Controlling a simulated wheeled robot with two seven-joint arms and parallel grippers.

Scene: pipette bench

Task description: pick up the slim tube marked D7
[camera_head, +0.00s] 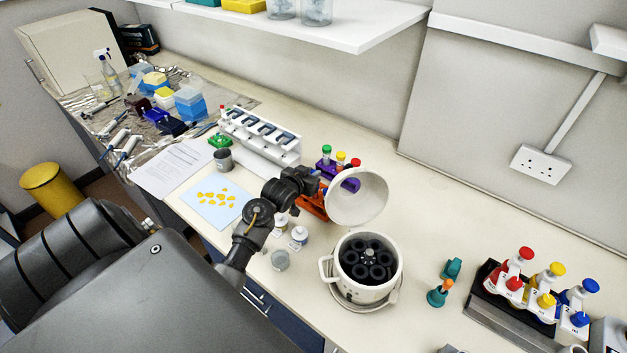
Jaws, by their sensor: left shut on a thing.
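My left gripper (318,182) reaches in from the lower left to the racks behind the centrifuge. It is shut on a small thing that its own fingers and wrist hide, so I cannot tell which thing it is. Just beyond it, a purple rack (349,183) holds tubes with a green cap (327,150), a yellow cap (341,156) and a red cap (355,162). An orange rack (311,206) lies partly hidden below the gripper. No D7 mark is readable at this size. My right gripper is not in view.
The white centrifuge (369,291) stands in front with its lid (360,200) raised close right of the gripper. Small pots (299,237) stand left of it. A pipette rack (262,138) is behind; dropper bottles (518,272) are at right. The back-right bench is clear.

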